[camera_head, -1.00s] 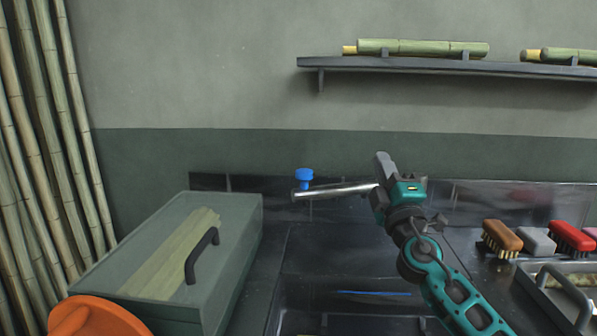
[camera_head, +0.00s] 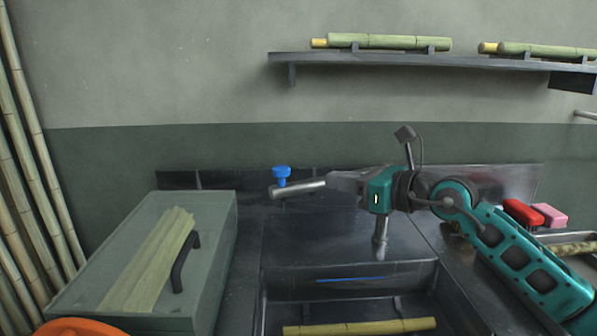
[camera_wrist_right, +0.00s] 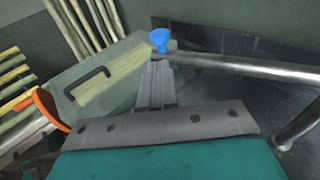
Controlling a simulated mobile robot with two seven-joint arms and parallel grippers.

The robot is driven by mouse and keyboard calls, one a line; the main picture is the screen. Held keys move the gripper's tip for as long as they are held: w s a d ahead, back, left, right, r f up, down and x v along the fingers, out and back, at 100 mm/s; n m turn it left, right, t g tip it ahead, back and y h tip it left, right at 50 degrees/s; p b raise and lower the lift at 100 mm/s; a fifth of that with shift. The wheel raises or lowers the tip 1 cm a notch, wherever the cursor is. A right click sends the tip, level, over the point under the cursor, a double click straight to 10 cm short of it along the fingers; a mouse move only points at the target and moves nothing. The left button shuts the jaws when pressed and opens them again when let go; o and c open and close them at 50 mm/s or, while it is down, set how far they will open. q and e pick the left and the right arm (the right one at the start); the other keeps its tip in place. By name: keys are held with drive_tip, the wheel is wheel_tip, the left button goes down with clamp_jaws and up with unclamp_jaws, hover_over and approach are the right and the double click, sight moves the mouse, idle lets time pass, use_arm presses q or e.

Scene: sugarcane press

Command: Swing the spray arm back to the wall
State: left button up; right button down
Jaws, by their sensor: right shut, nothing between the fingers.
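The spray arm (camera_head: 297,189) is a shiny metal tube in the head view, running left-right near the back of the dark counter. A blue knob (camera_head: 281,175) sits near its left end. An upright metal post (camera_head: 380,243) shows below my gripper. My right gripper (camera_head: 331,181) is shut and empty, pointing left, and hides part of the tube. In the wrist view its fingertips (camera_wrist_right: 157,66) lie close to the tube (camera_wrist_right: 240,65), just below the blue knob (camera_wrist_right: 160,38). I cannot tell whether they touch it. My left gripper is not in view.
A lidded greenish box (camera_head: 217,225) with a dark handle stands left. A basin (camera_head: 350,298) with a cane piece is in front. Brushes (camera_head: 522,212) and a tray (camera_head: 590,240) are at right. A shelf (camera_head: 400,60) with canes is above.

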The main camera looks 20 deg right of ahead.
sight(288, 173)
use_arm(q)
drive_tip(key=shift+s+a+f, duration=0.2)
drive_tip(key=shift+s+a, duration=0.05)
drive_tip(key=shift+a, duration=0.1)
use_arm(e)
drive_tip(key=x, duration=0.9)
drive_tip(key=shift+w+a, duration=0.2)
drive_tip(key=shift+w, duration=0.05)
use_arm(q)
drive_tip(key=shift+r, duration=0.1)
